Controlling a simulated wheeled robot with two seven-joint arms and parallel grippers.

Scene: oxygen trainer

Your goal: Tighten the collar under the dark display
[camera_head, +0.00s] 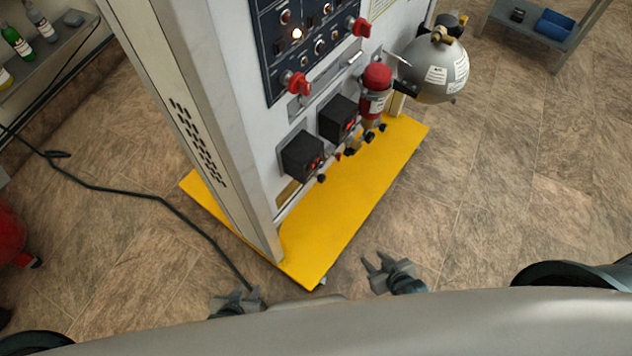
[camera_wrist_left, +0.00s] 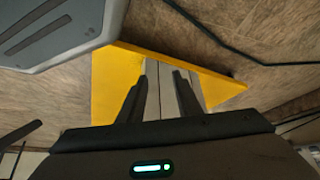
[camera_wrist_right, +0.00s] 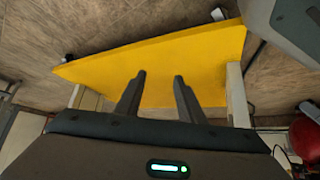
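Two black display boxes are on the front of the white trainer cabinet, a nearer one (camera_head: 303,156) and a farther one (camera_head: 338,119). Both show small red marks, so I cannot tell which display is dark. Small dark fittings (camera_head: 321,178) sit low beside and below the boxes; the collar itself is too small to make out. My left gripper (camera_head: 238,299) is open and empty, low in front of the yellow base's near corner. My right gripper (camera_head: 376,262) is open and empty, right of that corner, over the floor. Both are well apart from the displays.
The yellow base (camera_head: 360,205) sticks out under the cabinet (camera_head: 215,110). A red-topped cylinder (camera_head: 375,90) and a silver tank (camera_head: 440,70) are at its far end. A dark cable (camera_head: 125,193) crosses the floor at left. Shelves stand at upper left and upper right. Floor at right is clear.

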